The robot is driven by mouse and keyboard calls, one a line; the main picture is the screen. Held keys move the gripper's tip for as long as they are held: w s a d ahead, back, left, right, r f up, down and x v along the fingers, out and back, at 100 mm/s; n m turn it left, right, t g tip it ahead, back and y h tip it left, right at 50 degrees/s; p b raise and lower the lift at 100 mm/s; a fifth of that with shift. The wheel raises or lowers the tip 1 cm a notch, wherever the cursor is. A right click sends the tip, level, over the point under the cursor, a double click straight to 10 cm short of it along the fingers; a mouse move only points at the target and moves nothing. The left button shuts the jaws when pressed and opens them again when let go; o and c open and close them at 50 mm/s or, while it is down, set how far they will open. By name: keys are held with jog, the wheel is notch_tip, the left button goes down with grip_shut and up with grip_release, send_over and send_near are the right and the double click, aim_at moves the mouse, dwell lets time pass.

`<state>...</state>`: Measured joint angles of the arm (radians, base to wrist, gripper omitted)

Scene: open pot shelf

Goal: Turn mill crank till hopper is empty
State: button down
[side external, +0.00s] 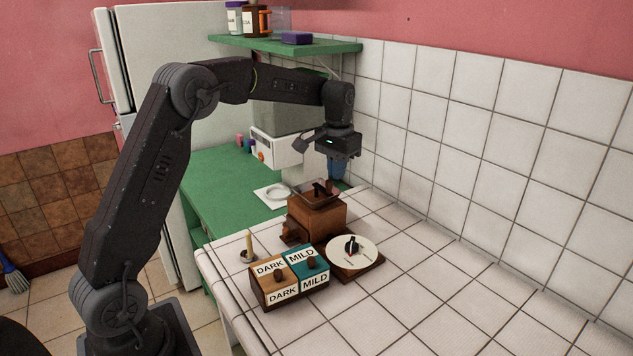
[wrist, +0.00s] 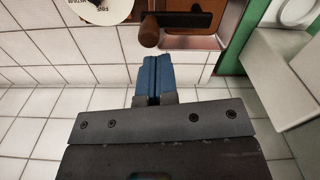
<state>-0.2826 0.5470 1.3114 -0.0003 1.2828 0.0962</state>
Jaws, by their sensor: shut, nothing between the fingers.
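The mill (side external: 317,218) is a brown wooden box on the tiled counter, with an open metal hopper (wrist: 190,42) on top. The dark crank (wrist: 186,20) lies across the hopper, and its wooden knob (wrist: 149,33) is at the left end in the wrist view. My gripper (side external: 337,172) has blue fingers that are shut and empty. It points down, beyond the mill on the wall side. In the wrist view, my gripper (wrist: 152,62) is just below the knob, apart from it. I cannot tell what is in the hopper.
A white dial on a wooden base (side external: 353,250) and a box labelled DARK and MILD (side external: 290,277) stand in front of the mill. A candle-like stick (side external: 249,243) stands left. The tiled wall (side external: 440,150) is close behind my gripper. The counter at right is clear.

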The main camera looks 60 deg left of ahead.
jog(key=shift+f, duration=0.2)
dwell(0.3)
jog(key=shift+f, duration=1.3)
